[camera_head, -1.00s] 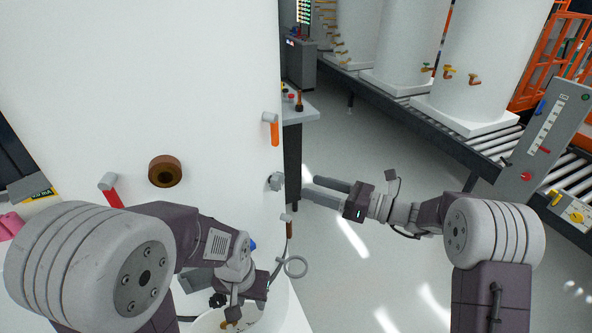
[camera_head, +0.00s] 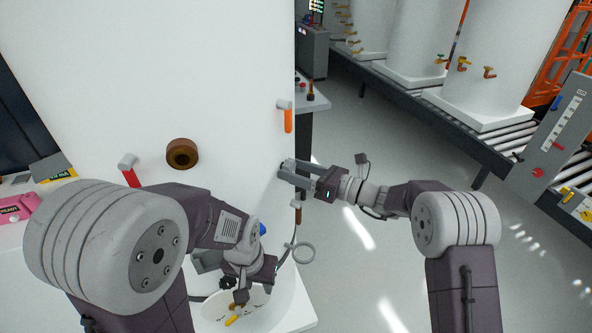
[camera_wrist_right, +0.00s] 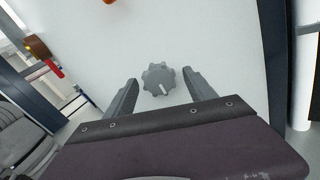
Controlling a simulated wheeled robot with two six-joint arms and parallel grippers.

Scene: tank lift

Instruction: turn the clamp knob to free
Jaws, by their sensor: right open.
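The clamp knob (camera_wrist_right: 158,80) is a grey lobed knob with a white pointer mark on the white tank's wall (camera_head: 190,75). In the right wrist view it sits between and ahead of the two fingers, with gaps on both sides. My right gripper (camera_head: 284,172) is open around the knob's line, its tips close to the wall; contact cannot be told. In the head view the fingers mostly hide the knob. My left gripper (camera_head: 238,300) is low at the tank's base, near a yellow-tipped lever (camera_head: 234,320); its jaw state is unclear.
An orange-handled valve (camera_head: 287,118), a brown round fitting (camera_head: 182,154) and a red-handled valve (camera_head: 130,172) are on the tank. Open floor (camera_head: 390,250) lies to the right.

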